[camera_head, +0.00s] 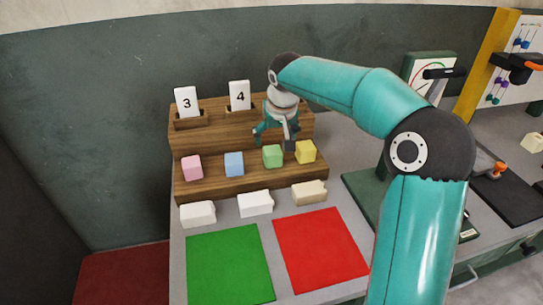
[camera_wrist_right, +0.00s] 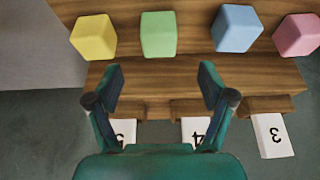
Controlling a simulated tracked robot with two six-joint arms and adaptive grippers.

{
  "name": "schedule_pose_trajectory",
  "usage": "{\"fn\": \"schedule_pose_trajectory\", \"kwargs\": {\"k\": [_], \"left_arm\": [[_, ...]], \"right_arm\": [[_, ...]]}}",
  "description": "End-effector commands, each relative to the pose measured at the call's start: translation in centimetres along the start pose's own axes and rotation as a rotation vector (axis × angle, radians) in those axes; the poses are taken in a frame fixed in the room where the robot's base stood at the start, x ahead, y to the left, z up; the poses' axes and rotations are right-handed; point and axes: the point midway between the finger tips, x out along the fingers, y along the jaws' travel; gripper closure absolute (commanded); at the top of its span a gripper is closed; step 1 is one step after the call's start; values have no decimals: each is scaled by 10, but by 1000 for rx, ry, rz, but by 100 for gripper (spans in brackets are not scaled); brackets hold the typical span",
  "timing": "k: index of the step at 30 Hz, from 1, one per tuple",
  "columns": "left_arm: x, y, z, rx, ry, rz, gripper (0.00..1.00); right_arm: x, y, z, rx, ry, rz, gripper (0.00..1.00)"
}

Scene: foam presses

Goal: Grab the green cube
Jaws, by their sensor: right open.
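The green cube (camera_head: 272,156) stands on the lower step of the wooden stand, between the blue cube (camera_head: 234,163) and the yellow cube (camera_head: 305,151). In the right wrist view the green cube (camera_wrist_right: 158,34) is beyond the fingertips, slightly left of the middle between them. My right gripper (camera_head: 276,142) is open and empty. It hangs above and behind the green cube, and its fingers (camera_wrist_right: 162,88) are spread apart in the wrist view. No contact with the cube shows. My left gripper is not in either view.
A pink cube (camera_head: 192,167) stands left of the blue one. Number cards 3 (camera_head: 187,101) and 4 (camera_head: 239,95) stand on the upper step. Several pale foam pieces (camera_head: 256,204) lie in front. Green (camera_head: 230,265) and red (camera_head: 320,248) mats are clear. A press stands at right.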

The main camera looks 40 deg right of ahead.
Motion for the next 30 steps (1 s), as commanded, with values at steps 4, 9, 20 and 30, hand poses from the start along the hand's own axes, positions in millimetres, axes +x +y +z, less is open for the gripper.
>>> {"fn": "schedule_pose_trajectory", "kwargs": {"k": [4, 9, 20, 30], "left_arm": [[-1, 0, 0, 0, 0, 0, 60], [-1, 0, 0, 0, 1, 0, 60], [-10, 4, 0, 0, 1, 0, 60], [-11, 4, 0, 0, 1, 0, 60]], "right_arm": [[29, -2, 0, -3, -4, 0, 19], [45, -3, -1, -5, -1, -1, 19], [82, -2, -2, -7, -5, -2, 19], [99, -2, -2, -7, 0, -2, 19]]}}
